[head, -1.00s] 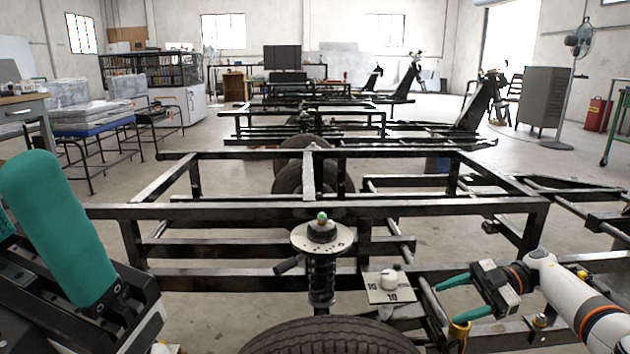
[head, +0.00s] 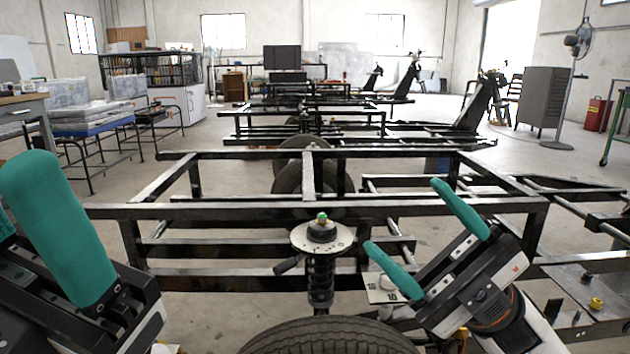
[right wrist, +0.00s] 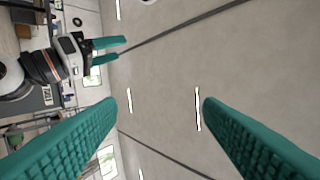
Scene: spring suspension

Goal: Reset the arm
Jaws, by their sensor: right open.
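My right gripper (head: 405,216) is raised at the right of the head view, its two teal fingers wide apart and pointing up and left. Nothing is between them; the right wrist view also shows them apart (right wrist: 160,105) and empty. My left gripper (head: 30,200) is large at the left edge of the head view, partly cut off. The right wrist view shows its two teal fingers (right wrist: 121,48) with a gap between them and nothing held. The spring suspension (head: 321,275) stands upright at the centre, with a round plate and a small green-topped piece (head: 322,217), apart from both grippers.
A black tyre (head: 330,338) lies at the front below the suspension. A black metal frame (head: 230,211) spans behind it. A small plate marked 10 (head: 376,292) is partly hidden by my right gripper. A metal plate with fittings (head: 590,290) lies at the right.

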